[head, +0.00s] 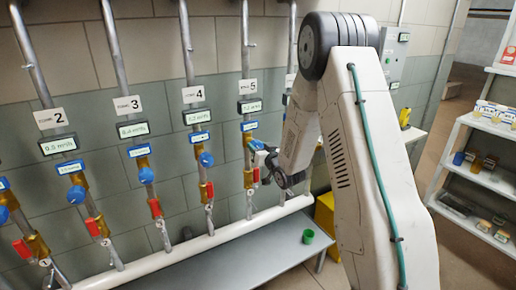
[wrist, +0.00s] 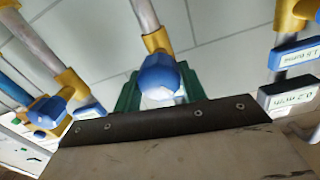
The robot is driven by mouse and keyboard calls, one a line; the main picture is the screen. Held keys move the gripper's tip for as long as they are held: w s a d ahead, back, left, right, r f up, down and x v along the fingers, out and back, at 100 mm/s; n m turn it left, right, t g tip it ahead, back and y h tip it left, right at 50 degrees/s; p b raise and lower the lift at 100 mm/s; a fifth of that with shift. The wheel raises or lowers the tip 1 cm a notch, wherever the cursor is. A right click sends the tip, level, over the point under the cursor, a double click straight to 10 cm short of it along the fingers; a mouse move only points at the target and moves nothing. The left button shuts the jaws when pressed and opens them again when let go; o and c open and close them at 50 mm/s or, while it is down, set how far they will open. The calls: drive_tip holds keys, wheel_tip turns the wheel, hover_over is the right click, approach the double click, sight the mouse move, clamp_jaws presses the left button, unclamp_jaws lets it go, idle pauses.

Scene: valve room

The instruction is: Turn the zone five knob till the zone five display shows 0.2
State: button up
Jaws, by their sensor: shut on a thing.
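The zone five label (head: 247,87) is on the fifth pipe in the head view. The zone five display (head: 250,106) is below it, its digits too small to read surely. My gripper (head: 264,156) is at the zone five valve, below the display. In the wrist view the blue zone five knob (wrist: 160,80) sits between the green fingers of my gripper (wrist: 158,94), which is shut on it. The knob's lower part and the zone five display are hidden behind my gripper's body in that view.
Neighbouring blue knobs (head: 206,159) and red-handled valves (head: 155,208) line the pipes to the left. A steel bench (head: 225,268) with a green cup (head: 308,236) is below. A white shelf (head: 470,120) stands at the right. In the wrist view a neighbouring display (wrist: 288,93) appears upside down.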

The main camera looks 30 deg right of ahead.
drive_tip(key=o, duration=1)
drive_tip(key=s, duration=0.8)
